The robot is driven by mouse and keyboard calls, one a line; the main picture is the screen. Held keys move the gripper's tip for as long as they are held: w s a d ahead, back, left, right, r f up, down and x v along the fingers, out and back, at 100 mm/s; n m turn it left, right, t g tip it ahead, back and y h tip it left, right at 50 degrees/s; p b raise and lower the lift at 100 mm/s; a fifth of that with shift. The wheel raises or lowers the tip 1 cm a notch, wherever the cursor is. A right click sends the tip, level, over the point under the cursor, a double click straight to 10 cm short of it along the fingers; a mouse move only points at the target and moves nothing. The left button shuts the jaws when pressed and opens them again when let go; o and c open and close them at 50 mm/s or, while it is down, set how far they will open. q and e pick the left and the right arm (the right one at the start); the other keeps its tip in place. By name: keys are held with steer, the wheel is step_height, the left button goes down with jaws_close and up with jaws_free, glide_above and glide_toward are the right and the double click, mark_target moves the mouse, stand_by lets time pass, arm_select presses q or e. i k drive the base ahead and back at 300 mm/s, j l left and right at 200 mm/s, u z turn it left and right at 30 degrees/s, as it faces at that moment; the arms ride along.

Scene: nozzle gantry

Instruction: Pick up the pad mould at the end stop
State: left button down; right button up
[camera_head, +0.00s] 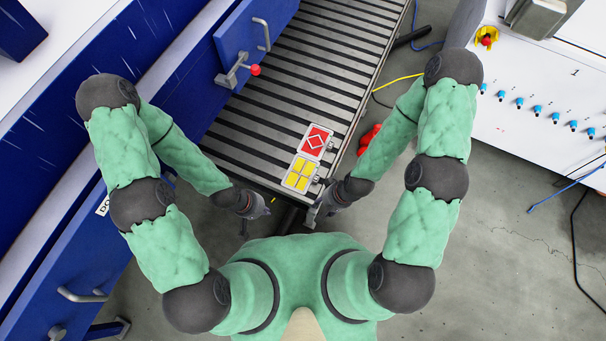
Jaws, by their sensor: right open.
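Two small moulds lie in line near the front end of the roller conveyor (318,82). The nearer one has a yellow face split into blocks, the yellow mould (299,174). The farther one has a red face with a white diamond outline, the red mould (315,141). They sit close together, and I cannot tell if they touch. My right gripper (311,214) is open and empty, just in front of the conveyor's end, a little below and right of the yellow mould. My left gripper (256,214) is left of it, off the conveyor's end; its jaws are too small to read.
A blue panel (250,42) with a red-knobbed lever (254,70) stands along the conveyor's left side. Red objects (369,137) lie by its right side. A white cabinet (540,95) with blue fittings is at right. Cables lie on the floor.

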mark_target(301, 172)
steer(key=k+l, duration=0.1)
steer(key=l, duration=0.35)
steer(key=i+l, duration=0.1)
steer(key=l, duration=0.2)
steer(key=i+l+u, duration=0.1)
steer(key=l+u, duration=0.35)
steer(key=l, duration=0.25)
steer(key=l+u, duration=0.4)
steer(key=l, duration=0.25)
steer(key=u, duration=1.1)
